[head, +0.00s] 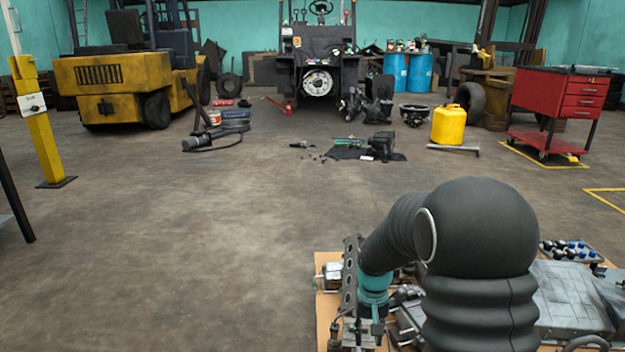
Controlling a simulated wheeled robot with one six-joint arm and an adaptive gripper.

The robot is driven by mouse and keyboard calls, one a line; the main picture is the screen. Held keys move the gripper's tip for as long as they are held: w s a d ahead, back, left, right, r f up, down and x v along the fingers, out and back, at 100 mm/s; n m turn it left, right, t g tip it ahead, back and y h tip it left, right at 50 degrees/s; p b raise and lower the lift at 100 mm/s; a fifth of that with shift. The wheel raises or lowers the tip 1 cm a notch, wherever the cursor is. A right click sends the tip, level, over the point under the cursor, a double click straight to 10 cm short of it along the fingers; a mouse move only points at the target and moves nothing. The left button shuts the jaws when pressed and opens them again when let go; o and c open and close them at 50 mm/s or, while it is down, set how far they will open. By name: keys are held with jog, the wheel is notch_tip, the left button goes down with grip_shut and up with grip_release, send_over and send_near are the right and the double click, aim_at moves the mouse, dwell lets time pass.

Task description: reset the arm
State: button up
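My arm, in a dark ribbed cover, fills the lower right of the head view. It bends over to the left and down to a teal wrist ring. My gripper (362,335) points down below that ring at the bottom of the view. Its fingers are small and merge with the dark metal parts around them. I cannot tell whether it is open or shut, or whether it touches anything.
A board (325,300) with metal parts lies under my arm. A small tray of dark round pieces (568,249) is at right. A red tool cart (560,95), yellow can (448,125), yellow forklift (115,85) and stripped forklift (318,60) stand farther off. The left-centre floor is clear.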

jog(key=s+d+r+t+p, duration=0.1)
jog(key=s+r+t+p, duration=0.2)
jog(key=s+r, duration=0.9)
jog(key=s+r+t+p, duration=0.3)
jog(key=s+r+p, duration=0.2)
jog(key=s+r, duration=0.6)
notch_tip(320, 180, up, 7)
jog(key=shift+s+d+f+t, duration=0.15)
jog(key=shift+s+d+t, duration=0.15)
jog(key=shift+s+d, duration=0.1)
